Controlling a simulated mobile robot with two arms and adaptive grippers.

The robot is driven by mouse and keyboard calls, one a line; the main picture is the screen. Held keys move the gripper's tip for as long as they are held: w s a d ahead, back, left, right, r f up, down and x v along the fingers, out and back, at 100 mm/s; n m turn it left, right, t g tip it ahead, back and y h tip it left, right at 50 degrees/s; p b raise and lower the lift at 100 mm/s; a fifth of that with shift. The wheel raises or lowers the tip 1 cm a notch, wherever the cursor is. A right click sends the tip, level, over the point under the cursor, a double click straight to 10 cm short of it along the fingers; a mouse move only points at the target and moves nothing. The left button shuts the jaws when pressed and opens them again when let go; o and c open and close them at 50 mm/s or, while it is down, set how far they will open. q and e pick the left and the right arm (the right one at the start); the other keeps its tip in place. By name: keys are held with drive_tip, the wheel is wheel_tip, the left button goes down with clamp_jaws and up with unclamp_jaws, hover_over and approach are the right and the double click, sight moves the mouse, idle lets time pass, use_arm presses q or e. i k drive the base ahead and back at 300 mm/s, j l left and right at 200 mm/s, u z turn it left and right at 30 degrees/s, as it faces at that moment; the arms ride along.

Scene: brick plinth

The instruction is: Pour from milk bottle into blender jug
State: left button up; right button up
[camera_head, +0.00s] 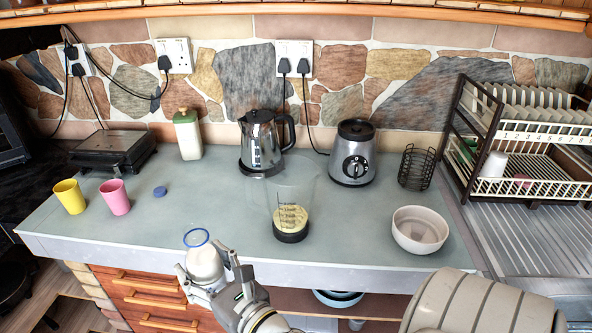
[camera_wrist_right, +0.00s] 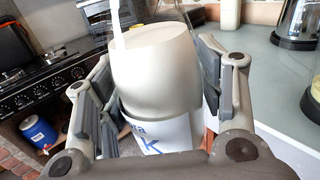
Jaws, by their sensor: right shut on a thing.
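The milk bottle (camera_head: 204,265) is white with a blue ring at its upper end. My right gripper (camera_head: 208,283) is shut on it, at the counter's front edge, left of the jug. In the right wrist view the bottle (camera_wrist_right: 160,75) stands between both fingers, with blue lettering on its label; its exact tilt is hard to tell. The blender jug (camera_head: 291,215) is clear with a black base and stands upright on the counter, with pale yellowish contents at the bottom. The bottle is apart from it. My left gripper is not in view.
A blue cap (camera_head: 160,191) lies on the counter (camera_head: 240,210). Pink (camera_head: 115,197) and yellow (camera_head: 69,196) cups stand left. A kettle (camera_head: 262,140), blender base (camera_head: 353,155) and cream canister (camera_head: 187,134) stand behind. A bowl (camera_head: 419,230) and dish rack (camera_head: 520,150) are right.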

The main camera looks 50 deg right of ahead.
sight(290, 181)
drive_tip(key=z, duration=1.75)
